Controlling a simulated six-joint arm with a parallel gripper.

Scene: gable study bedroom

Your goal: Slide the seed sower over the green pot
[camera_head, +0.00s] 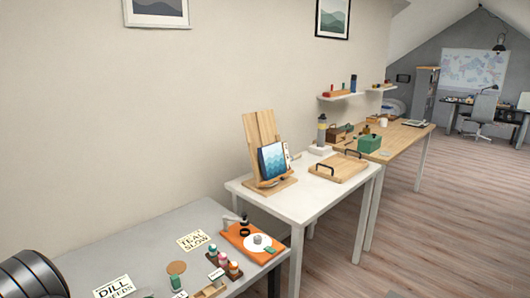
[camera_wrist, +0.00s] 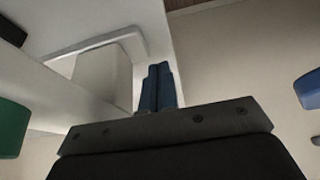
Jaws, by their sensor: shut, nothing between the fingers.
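My gripper (camera_wrist: 157,88) shows in the wrist view with its two blue fingers together and nothing between them. It does not show in the head view, so I cannot tell its place over the tables. In the head view a small green item (camera_head: 176,283), possibly the green pot, stands near the front of the grey table (camera_head: 125,257). I cannot make out the seed sower for sure. A small wooden piece (camera_head: 210,290) lies right of the green item, partly cut off by the bottom edge. No pot or sower is recognizable in the wrist view.
An orange board (camera_head: 238,234) with a white disc lies at the grey table's right end, beside several small bottles (camera_head: 225,264). Cards reading "TEAL SLOW" (camera_head: 193,240) and "DILL SEEDS" (camera_head: 114,288) lie left. A white table (camera_head: 314,198) stands beyond, holding a wooden tray (camera_head: 338,172).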

